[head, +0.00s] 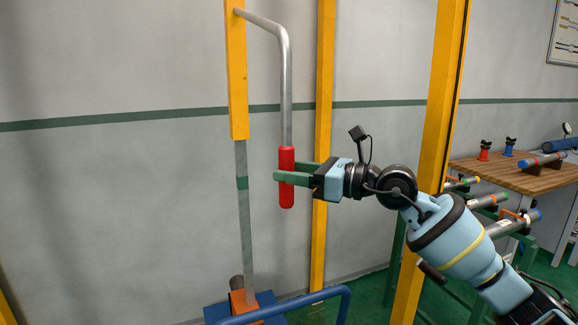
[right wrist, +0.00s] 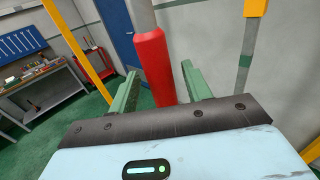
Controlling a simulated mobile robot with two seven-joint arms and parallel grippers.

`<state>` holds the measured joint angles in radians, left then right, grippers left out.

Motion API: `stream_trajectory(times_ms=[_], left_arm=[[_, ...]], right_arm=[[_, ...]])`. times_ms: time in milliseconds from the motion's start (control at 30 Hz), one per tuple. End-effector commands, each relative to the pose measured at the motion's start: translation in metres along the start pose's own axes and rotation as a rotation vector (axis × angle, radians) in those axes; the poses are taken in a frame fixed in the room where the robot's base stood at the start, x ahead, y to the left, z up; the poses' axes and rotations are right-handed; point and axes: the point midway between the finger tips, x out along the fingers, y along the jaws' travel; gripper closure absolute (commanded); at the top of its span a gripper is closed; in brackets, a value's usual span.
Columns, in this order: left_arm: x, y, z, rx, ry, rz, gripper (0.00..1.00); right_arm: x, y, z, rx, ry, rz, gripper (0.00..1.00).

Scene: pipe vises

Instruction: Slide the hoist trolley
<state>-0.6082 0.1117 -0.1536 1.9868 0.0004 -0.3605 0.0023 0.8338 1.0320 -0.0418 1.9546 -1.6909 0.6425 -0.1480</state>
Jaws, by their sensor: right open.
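A bent grey metal handle (head: 285,80) comes off an orange-yellow hanging bar (head: 237,75) and ends in a red grip (head: 287,157). The grip hangs upright. My right gripper (head: 281,174) is open, with its green fingers on either side of the red grip. In the right wrist view the red grip (right wrist: 153,62) stands between the two spread fingers; I cannot tell whether either touches it. The top of the bar, and any trolley above it, is out of view. My left gripper is not in view.
A grey strip (head: 244,215) runs from the bar down to an orange and blue base (head: 244,300) with a blue rail (head: 300,305). Yellow posts (head: 323,100) stand behind and right (head: 437,90). A wooden workbench (head: 500,175) is at right.

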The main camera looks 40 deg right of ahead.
Motion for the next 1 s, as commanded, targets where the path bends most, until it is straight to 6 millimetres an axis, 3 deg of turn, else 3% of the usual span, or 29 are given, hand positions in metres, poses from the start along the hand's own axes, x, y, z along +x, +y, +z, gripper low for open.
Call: stream_trajectory(times_ms=[200,533,900,1000], left_arm=[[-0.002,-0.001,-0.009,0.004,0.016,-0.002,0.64],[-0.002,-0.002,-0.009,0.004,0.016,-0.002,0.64],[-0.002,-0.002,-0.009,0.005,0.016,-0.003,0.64],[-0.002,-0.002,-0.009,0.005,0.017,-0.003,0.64]], right_arm=[[0.015,0.000,0.002,-0.001,-0.002,0.000,0.51],[0.018,0.001,-0.001,-0.001,0.002,0.001,0.51],[0.017,0.001,0.000,-0.001,0.001,0.001,1.00],[0.017,0.001,0.000,-0.001,0.001,0.001,1.00]])
